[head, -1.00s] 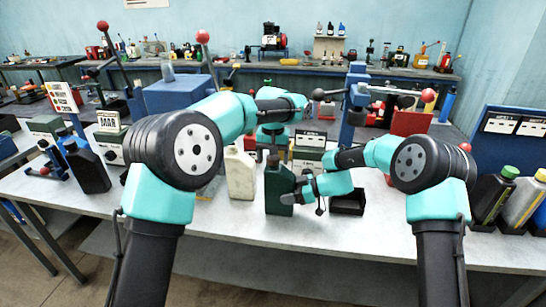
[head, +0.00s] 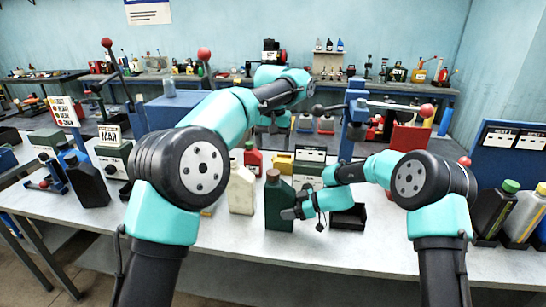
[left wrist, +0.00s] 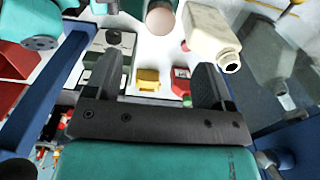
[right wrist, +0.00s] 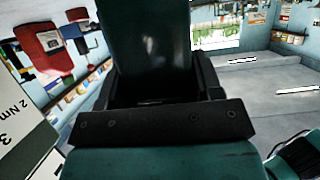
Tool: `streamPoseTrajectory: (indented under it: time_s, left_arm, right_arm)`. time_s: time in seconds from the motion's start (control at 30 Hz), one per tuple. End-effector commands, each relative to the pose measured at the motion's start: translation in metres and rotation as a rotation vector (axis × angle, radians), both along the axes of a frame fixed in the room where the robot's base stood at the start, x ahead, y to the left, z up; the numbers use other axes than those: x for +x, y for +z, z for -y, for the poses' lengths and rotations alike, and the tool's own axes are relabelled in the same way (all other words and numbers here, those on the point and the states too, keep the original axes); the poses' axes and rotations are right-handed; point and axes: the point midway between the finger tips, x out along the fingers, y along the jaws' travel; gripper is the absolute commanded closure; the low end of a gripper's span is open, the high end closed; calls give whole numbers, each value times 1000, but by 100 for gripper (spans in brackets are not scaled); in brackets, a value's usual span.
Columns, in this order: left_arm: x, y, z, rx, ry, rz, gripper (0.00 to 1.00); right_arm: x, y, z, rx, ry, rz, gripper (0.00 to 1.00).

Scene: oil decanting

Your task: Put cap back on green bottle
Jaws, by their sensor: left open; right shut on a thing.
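The dark green bottle (head: 278,208) stands upright at the front middle of the white bench in the head view. Its brown cap (head: 272,174) sits on top of the neck; the left wrist view shows the cap's round top (left wrist: 160,20) from above. I cannot tell how tight it is. My right gripper (head: 292,213) is shut on the green bottle's side; the bottle (right wrist: 155,45) fills the space between the fingers in the right wrist view. My left gripper (left wrist: 158,88) is open and empty, raised above and behind the bottle, apart from the cap.
A cream bottle (head: 241,190) with an open mouth stands left of the green one. Behind are a red container (head: 253,158) and a yellow one (head: 284,162). A black tray (head: 349,217) lies to the right. The front bench strip is clear.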

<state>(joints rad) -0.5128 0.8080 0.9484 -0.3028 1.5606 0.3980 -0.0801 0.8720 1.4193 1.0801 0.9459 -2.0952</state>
Motion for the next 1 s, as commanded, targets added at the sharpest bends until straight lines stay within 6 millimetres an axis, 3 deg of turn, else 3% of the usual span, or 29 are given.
streamPoseTrajectory:
  time_s: [0.2, 0.47, 0.5, 0.8, 1.0]
  left_arm:
    - [0, 15, 0, 0, 1, 0, 24]
    - [0, 17, 0, 0, 0, -1, 24]
    - [0, 16, 0, 0, 0, -1, 24]
    - [0, 16, 0, 0, 0, -1, 24]
    - [0, 16, 0, 0, 0, 0, 24]
  right_arm:
    - [0, 0, 0, 0, 0, 1, 100]
    - [0, 0, 0, 0, 0, 1, 100]
    - [0, 0, 0, 0, 0, 1, 40]
    - [0, 0, 0, 0, 0, 0, 11]
    - [0, 0, 0, 0, 0, 0, 11]
